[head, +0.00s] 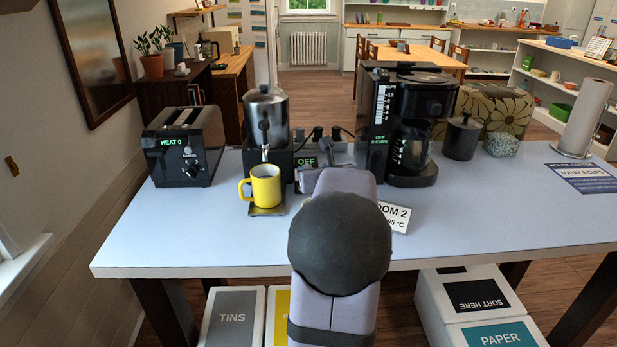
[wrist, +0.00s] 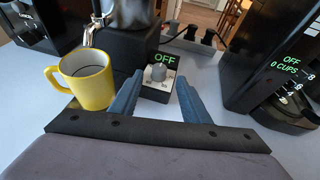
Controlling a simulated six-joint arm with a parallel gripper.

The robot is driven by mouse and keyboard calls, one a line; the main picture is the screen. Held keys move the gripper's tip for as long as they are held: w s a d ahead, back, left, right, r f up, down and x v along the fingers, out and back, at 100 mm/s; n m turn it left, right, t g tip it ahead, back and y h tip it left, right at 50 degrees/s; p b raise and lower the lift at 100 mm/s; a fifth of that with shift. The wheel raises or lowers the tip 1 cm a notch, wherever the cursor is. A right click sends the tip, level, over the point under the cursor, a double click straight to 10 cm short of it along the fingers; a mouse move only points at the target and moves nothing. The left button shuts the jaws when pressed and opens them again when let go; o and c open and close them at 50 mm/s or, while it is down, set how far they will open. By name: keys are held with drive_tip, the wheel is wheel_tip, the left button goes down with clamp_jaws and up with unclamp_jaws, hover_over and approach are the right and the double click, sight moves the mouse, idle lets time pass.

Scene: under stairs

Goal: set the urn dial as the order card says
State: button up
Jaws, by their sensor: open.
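The silver urn (head: 266,118) stands on a black base at the back left of the table. Its dial unit (head: 306,161) beside it shows OFF in green. In the wrist view the grey dial knob (wrist: 159,72) sits on a pale plate under the green OFF display. My gripper (wrist: 159,84) is open and empty, with its blue-grey fingers to the left and right of the knob in that picture; I cannot tell whether they touch it. The order card (head: 396,217) stands behind my arm, which hides its left part; "OOM 2" and an ending "5 °C" show.
A yellow mug (head: 264,186) stands under the urn tap, close left of my gripper in the wrist view. A black coffee maker (head: 408,120) reading OFF, 0 CUPS stands to the right. A toaster (head: 184,148) is at left. The front table top is clear.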

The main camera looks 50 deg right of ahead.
sight(307, 167)
drive_tip(key=shift+p+x, duration=0.55)
drive_tip(key=shift+x, duration=3.1)
drive_tip(key=c, duration=1.1)
drive_tip(key=shift+o, duration=0.2)
drive_tip(key=b, duration=0.3)
drive_tip(key=shift+w+a+f+m+h, duration=0.1)
drive_tip(key=shift+w+f+m+h, duration=0.05)
drive_tip(key=shift+f+m+h, duration=0.2)
drive_tip(key=m+g+h+b, duration=0.1)
drive_tip(key=b, duration=0.2)
drive_tip(key=shift+a+r+b, duration=0.1)
drive_tip(key=shift+b, duration=0.2)
drive_tip(key=shift+r+m+g+h+b, duration=0.3)
drive_tip(key=shift+m+g+h+b, duration=0.25)
drive_tip(key=shift+m+b, duration=0.25)
